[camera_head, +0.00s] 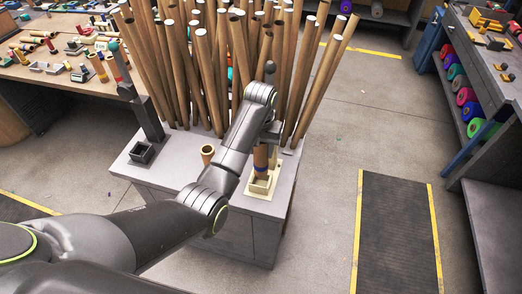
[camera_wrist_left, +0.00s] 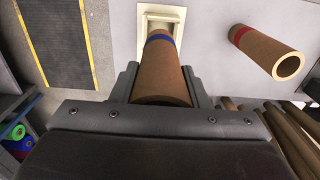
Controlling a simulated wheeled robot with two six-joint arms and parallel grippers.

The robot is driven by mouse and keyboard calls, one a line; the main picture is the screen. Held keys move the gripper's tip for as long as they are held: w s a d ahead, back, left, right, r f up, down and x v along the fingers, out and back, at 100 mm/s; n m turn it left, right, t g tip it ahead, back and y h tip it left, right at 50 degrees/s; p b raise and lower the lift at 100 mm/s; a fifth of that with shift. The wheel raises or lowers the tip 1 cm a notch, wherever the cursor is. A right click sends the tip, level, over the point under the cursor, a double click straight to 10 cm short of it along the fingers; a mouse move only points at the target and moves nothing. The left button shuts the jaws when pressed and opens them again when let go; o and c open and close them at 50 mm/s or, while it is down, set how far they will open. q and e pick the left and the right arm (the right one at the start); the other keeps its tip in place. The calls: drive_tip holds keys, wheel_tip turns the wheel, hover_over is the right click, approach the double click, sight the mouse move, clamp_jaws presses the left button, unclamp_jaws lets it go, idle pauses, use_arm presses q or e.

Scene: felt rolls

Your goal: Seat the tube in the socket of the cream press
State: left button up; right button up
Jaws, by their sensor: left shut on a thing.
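The cream press (camera_head: 262,188) stands at the front right of the grey cabinet top, its square socket facing up. It also shows in the left wrist view (camera_wrist_left: 178,17). The brown cardboard tube (camera_head: 260,158) with a blue band is roughly upright over the press. In the left wrist view the tube (camera_wrist_left: 160,80) runs away between my jaws, its banded end towards the socket. I cannot tell whether that end is inside the socket or just above it. My left gripper (camera_head: 266,138) is shut on the tube. My right gripper is not in view.
Another tube (camera_head: 207,153), with a red band (camera_wrist_left: 241,35) in the wrist view, stands left of the cream press. A dark press (camera_head: 143,152) stands further left. Many tall tubes (camera_head: 195,70) crowd behind. The floor to the right is open, with a dark mat (camera_head: 395,235).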

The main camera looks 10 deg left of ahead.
use_arm(q)
drive_tip(key=shift+f, duration=0.2)
idle(0.3)
drive_tip(key=shift+f, duration=1.5)
drive_tip(key=shift+f+b, duration=0.45)
drive_tip(key=shift+f+b, duration=1.15)
drive_tip(key=shift+f, duration=1.2)
idle(1.7)
drive_tip(key=o, duration=1.2)
